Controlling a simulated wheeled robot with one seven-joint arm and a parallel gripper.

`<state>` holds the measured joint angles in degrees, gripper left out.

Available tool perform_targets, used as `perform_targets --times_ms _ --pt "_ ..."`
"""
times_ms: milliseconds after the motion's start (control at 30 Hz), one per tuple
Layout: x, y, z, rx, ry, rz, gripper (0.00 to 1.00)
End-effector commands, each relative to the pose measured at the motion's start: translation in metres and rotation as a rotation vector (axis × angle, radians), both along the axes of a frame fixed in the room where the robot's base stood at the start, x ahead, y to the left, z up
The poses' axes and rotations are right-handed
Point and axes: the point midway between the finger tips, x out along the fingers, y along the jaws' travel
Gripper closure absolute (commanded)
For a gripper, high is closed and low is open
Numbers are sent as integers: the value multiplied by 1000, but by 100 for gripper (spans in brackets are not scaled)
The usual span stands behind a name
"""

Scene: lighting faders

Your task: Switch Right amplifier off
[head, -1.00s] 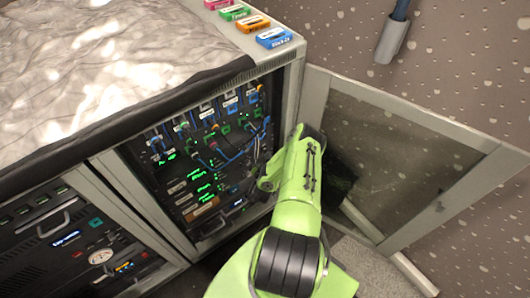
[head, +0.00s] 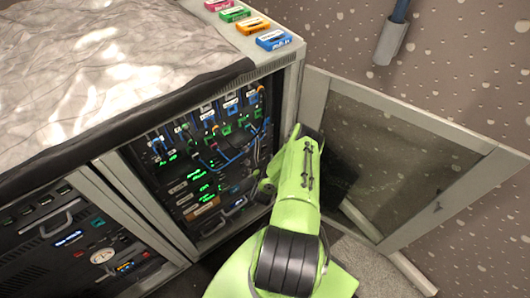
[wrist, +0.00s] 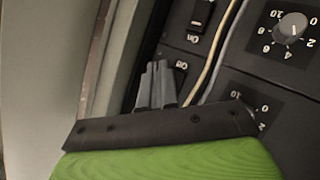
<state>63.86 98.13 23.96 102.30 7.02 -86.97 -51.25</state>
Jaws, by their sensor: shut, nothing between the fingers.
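Another black rocker switch (wrist: 201,17) with an "On" label sits farther up the panel. A grey knob (wrist: 290,27) with a number scale is at the upper right. No label naming the right amplifier is readable. In the head view the open rack (head: 205,165) stands left of my green arm, which hides the gripper.
The rack's glass door (head: 400,150) stands open on the right of my arm. Thin pale cables (wrist: 213,62) run across the panel close to my fingers. Blue cables (head: 235,158) hang in the rack. Coloured cassettes (head: 253,25) lie on the rack top.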

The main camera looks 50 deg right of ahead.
Motion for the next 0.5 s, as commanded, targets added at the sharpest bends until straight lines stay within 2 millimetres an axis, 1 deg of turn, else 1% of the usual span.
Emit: perform_targets --times_ms 133,500 --pt "-5 1 1 1 1 1 100" --pt "-41 10 6 1 1 1 100"
